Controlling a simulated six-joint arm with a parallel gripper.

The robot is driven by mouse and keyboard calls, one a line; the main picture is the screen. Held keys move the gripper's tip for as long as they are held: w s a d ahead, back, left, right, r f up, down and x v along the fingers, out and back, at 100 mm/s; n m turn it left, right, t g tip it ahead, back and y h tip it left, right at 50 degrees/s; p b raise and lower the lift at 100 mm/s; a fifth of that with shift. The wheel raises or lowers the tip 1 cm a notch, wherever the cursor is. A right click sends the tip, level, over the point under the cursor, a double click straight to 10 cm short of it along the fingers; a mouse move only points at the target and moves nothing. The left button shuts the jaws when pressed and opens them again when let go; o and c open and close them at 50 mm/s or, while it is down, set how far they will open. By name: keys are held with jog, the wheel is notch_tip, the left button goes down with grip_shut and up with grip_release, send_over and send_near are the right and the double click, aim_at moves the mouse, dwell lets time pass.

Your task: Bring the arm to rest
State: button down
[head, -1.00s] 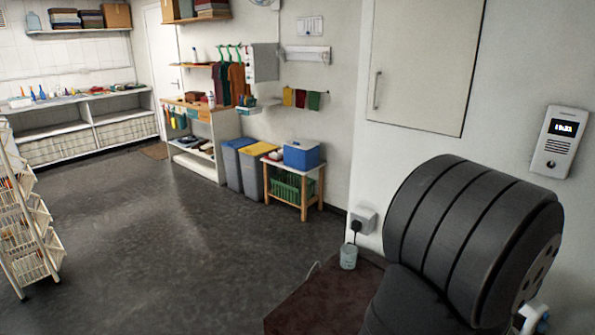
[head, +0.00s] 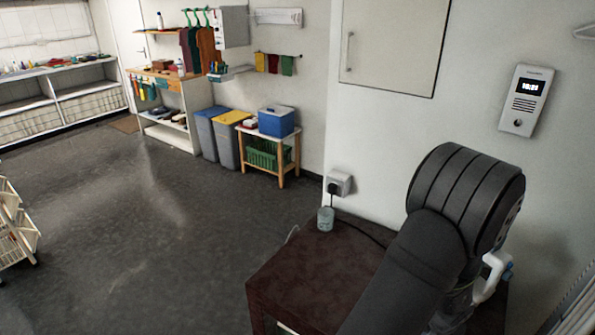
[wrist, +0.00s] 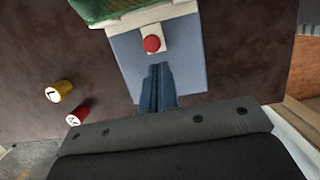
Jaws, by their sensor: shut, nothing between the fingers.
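My gripper (wrist: 157,76) shows in the wrist view. Its two dark blue fingers are together with nothing between them. They point at a light blue panel (wrist: 190,72) that carries a white block with a red round knob (wrist: 152,44). I cannot tell whether the fingertips touch the panel. My dark arm links fill the lower right of the head view, over a dark red-brown table (head: 300,275). The gripper is hidden there.
A yellow piece (wrist: 60,90) and a red piece (wrist: 78,115) lie left of the fingers. A green-topped part (wrist: 115,8) is beyond the panel. A glass jar (head: 325,219) stands on the table by a wall socket (head: 339,184). An intercom (head: 526,100) hangs above. The floor (head: 130,230) is mostly open.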

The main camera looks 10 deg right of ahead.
jog(key=shift+w+d, duration=0.4)
jog(key=shift+d, duration=0.05)
